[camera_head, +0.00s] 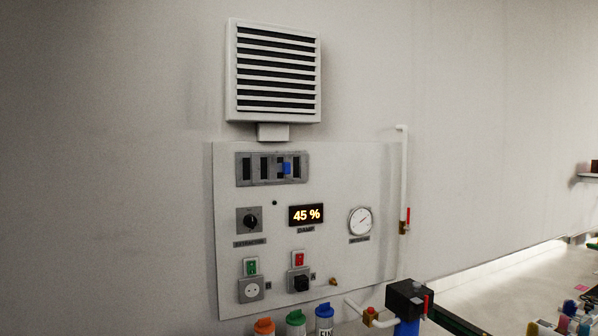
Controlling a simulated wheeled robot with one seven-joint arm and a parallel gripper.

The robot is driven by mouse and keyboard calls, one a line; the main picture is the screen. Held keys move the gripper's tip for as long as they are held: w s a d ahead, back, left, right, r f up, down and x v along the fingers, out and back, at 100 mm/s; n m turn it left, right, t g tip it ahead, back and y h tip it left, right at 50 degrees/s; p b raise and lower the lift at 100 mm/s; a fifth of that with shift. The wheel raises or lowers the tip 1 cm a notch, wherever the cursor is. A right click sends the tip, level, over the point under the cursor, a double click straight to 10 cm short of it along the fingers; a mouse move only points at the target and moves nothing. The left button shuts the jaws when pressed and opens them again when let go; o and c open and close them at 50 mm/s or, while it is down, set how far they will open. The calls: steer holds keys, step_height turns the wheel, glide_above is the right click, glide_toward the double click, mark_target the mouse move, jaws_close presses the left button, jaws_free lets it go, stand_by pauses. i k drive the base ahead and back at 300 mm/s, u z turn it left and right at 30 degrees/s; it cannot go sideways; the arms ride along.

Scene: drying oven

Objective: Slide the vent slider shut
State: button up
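The vent slider (250,154) is a grey slotted plate near the top of the white wall panel (345,165). Dark upright slots show in it, so it looks at least partly open. A small blue knob (286,168) sits right of the plate's middle. My gripper is not in view, and nothing covers the slider.
A louvred vent box (275,118) is above the panel. A display (306,215) reads 45 %, beside a dial gauge (360,221) and a black knob (250,221). Bottles (296,324) and a blue-black filter unit (407,299) stand below. The wall at left is bare.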

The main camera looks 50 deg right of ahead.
mark_target(287, 167)
steer(key=z, duration=2.35)
steer(key=k, duration=0.8)
steer(key=u, duration=0.9)
steer(key=i, duration=1)
steer(key=z, duration=0.05)
